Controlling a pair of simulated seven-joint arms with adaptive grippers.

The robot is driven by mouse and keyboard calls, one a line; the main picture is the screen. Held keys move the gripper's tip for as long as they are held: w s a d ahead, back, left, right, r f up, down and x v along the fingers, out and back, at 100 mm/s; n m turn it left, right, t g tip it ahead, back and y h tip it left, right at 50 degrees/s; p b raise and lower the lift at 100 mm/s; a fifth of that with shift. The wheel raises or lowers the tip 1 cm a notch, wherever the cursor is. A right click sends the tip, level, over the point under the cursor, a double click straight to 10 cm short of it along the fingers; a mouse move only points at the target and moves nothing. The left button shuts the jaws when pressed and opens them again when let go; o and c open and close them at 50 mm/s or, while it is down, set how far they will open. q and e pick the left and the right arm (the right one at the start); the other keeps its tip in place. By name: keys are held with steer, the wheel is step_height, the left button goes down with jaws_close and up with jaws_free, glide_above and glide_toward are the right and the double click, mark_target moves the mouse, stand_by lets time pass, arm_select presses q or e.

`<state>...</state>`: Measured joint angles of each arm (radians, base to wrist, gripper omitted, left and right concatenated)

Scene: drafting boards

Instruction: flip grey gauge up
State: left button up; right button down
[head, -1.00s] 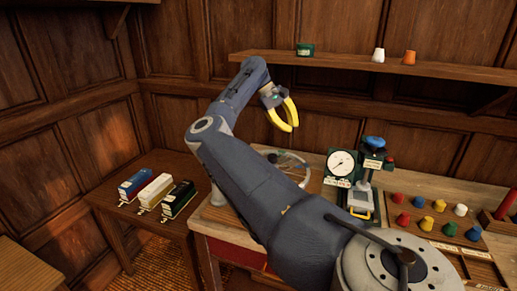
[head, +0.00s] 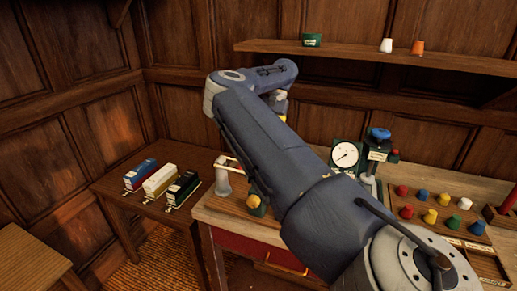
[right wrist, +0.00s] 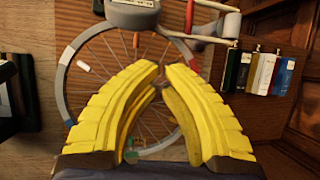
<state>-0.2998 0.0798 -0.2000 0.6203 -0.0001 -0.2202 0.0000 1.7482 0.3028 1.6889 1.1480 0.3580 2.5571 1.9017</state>
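A grey gauge with a small display (right wrist: 133,12) shows at the top edge of the right wrist view, partly cut off. It sits by the rim of a spoked wheel (right wrist: 62,85); I cannot tell exactly how it is tilted. My right gripper (right wrist: 164,70) has two yellow fingers over the wheel, with a narrow gap between the tips and nothing held. The tips are below the gauge in that picture and apart from it. In the head view my right arm hides the wheel, the grey gauge and most of the gripper. My left gripper is not in view.
A white dial gauge (head: 346,155) and a blue-topped stand (head: 379,134) are on the bench. Coloured knobs (head: 443,199) fill a tray at right. Several small boxes (head: 160,181) lie on the left side table. A shelf (head: 400,55) runs along the back wall.

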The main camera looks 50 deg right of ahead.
steer(key=x, duration=1)
steer(key=shift+s+d+r, duration=0.1)
steer(key=shift+s+d, duration=0.05)
stand_by(0.5)
